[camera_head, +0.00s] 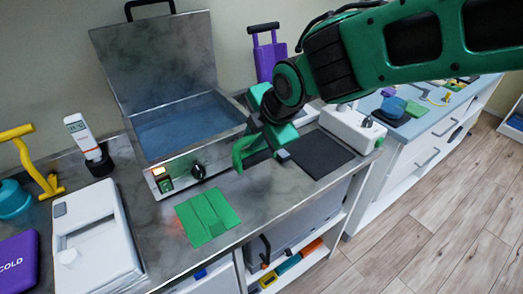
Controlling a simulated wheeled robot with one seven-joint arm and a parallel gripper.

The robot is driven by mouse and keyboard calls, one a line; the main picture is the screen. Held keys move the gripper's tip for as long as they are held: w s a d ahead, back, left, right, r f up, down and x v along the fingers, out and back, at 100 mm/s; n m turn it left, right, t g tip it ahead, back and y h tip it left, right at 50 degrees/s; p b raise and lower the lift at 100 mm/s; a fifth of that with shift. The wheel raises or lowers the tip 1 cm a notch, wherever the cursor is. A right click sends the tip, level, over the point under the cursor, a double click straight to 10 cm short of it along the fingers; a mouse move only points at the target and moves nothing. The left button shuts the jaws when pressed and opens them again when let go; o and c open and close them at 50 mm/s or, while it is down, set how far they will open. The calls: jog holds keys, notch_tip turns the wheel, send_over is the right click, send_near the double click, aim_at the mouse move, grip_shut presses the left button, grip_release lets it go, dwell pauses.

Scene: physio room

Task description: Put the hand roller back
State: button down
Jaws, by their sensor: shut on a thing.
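My gripper (262,143) has green fingers and hangs over the counter, in front of the right end of the steel basin. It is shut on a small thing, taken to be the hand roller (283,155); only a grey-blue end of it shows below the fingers. The rest is hidden by the fingers, so its full shape cannot be told. It appears to be held above the counter, to the left of a dark flat mat (320,154).
The steel basin (185,160) has its lid raised. A folded green cloth (207,216) lies in front. A white box (95,235) and purple cold pack (18,262) are at left. A purple thing with a black handle (270,60) stands behind; a white device (352,128) is right.

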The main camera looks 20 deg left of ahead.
aim_at(258, 151)
jog(key=shift+w+d+f, duration=0.35)
jog(key=shift+f, duration=1.9)
jog(key=shift+f, duration=0.1)
jog(key=c, duration=1.7)
grip_release()
jog(key=shift+o, duration=0.2)
jog(key=v, duration=1.2)
